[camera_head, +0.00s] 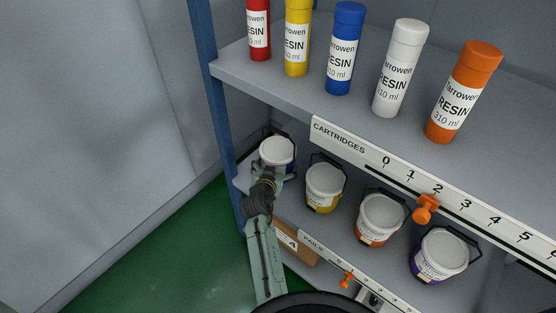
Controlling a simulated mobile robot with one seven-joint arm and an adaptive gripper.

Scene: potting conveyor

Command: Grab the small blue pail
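The small blue pail (277,150), with a pale lid and a dark handle, stands at the left end of the lower shelf. Blue shows at its lower right side. My gripper (270,172) is at the pail's near side and covers part of its front and lower body. The fingers are small and partly dark against the pail, so I cannot tell whether they are open, shut or touching it.
A yellow pail (323,190), an orange pail (380,221) and a purple pail (440,254) stand to the right. The upper shelf (300,88) with resin cartridges overhangs. A blue post (205,50) stands at left. A cardboard box (298,244) is below.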

